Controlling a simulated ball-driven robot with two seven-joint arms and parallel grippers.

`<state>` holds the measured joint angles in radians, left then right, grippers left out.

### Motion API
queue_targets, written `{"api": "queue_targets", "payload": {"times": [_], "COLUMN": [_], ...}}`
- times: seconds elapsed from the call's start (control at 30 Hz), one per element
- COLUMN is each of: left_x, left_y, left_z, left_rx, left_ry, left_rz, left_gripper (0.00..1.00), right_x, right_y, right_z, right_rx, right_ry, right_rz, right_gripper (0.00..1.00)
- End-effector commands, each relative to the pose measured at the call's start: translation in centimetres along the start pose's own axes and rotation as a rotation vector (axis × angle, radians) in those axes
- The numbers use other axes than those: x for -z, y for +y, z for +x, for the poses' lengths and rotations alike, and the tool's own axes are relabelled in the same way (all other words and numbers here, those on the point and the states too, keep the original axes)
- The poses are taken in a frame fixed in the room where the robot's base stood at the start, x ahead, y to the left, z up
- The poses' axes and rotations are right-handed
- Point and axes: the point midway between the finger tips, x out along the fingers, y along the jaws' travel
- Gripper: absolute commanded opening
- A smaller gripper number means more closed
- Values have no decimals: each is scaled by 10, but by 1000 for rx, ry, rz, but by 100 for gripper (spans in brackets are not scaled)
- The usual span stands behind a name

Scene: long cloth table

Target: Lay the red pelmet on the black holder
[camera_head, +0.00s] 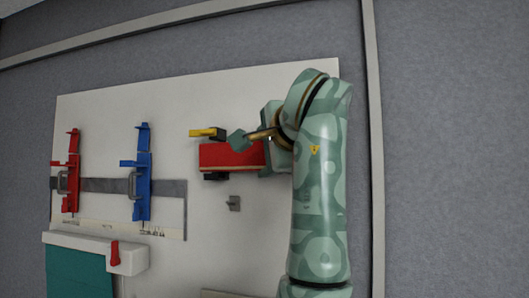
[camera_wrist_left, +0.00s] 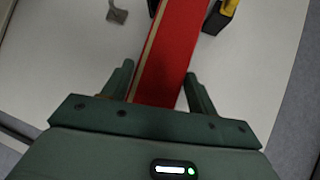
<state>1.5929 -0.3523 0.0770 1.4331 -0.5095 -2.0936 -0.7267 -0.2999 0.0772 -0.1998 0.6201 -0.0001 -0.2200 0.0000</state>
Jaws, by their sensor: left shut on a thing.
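The red pelmet (camera_head: 225,156) is a long red bar with a pale edge strip. It lies roughly level in front of the white board in the head view, and runs away from my gripper in the wrist view (camera_wrist_left: 178,45). My left gripper (camera_head: 252,154) is shut on its right end; its two fingers flank it in the wrist view (camera_wrist_left: 160,76). Parts of the black holder (camera_head: 217,134) show above and below the pelmet, and beside it in the wrist view (camera_wrist_left: 214,20). The pelmet hides the middle. I cannot tell whether they touch. My right gripper is out of view.
A yellow piece (camera_head: 203,132) sticks out left at the upper black part. A grey hook (camera_head: 233,203) sits below. Red (camera_head: 72,170) and blue (camera_head: 143,172) fixtures stand on a grey strip at left. A white box (camera_head: 128,259) is at lower left.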

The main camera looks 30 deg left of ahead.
Motion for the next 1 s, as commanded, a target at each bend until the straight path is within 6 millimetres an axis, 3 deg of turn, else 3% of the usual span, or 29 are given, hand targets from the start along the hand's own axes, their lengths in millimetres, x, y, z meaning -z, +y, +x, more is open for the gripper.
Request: {"api": "queue_targets", "payload": {"times": [0.77, 0.8, 0.9, 1.0], "left_x": [-1, -1, -1, -1], "left_y": [12, 12, 11, 11], "left_z": [3, 3, 3, 3], "left_rx": [0, 0, 0, 0], "left_ry": [-1, -1, -1, -1], "left_rz": [-1, -1, 0, 0], "left_gripper": [25, 61, 84, 84], "right_x": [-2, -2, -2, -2], "right_y": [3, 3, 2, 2], "right_z": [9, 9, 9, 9], "right_rx": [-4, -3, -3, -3], "right_ry": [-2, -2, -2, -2], "right_rz": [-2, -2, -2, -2], "right_gripper": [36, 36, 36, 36]}}
